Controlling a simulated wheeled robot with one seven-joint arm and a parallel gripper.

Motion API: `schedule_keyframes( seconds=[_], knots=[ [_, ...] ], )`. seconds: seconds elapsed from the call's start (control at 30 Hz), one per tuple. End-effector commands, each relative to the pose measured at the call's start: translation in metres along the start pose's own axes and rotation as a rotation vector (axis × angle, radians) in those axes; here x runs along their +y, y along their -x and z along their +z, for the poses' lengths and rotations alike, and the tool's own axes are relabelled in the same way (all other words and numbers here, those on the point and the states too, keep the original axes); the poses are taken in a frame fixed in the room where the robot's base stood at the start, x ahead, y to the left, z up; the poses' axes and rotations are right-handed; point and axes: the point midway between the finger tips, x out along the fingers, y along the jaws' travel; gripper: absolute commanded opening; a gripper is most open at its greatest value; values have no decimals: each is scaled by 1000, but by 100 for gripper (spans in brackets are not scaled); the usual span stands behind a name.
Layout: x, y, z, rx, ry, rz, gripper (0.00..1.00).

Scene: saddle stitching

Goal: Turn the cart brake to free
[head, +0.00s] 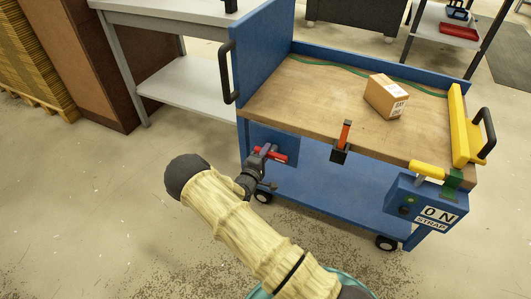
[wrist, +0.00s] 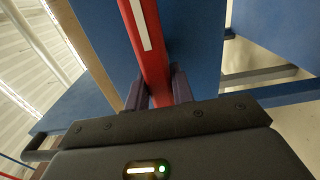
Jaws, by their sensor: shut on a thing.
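The blue cart (head: 335,178) has a wooden top. A red lever (head: 279,157) sits on a blue panel at the cart's left front, below the top; no label on it can be read. My gripper (head: 264,151) is at this lever and shut on it. In the wrist view, the red lever (wrist: 146,45), with a white stripe along it, runs between my two fingers (wrist: 158,92) against the blue panel. Part of the lever is hidden behind my gripper.
A cardboard box (head: 386,96) lies on the cart top. An orange lever (head: 344,135) stands at the front edge. A blue box with an "ON STRAP" sign (head: 437,217) and yellow handle (head: 427,170) is at the right. A grey table (head: 190,92) stands behind left. Floor to the left is clear.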

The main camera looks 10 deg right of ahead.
Motion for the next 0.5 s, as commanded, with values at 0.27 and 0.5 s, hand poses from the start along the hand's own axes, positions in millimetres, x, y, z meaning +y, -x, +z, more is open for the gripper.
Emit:
schedule_keyframes(
  seconds=[0.27,0.5],
  knots=[
    [-1,0,0,1,1,-2,45],
    [0,5,0,2,1,-2,45]
  ],
)
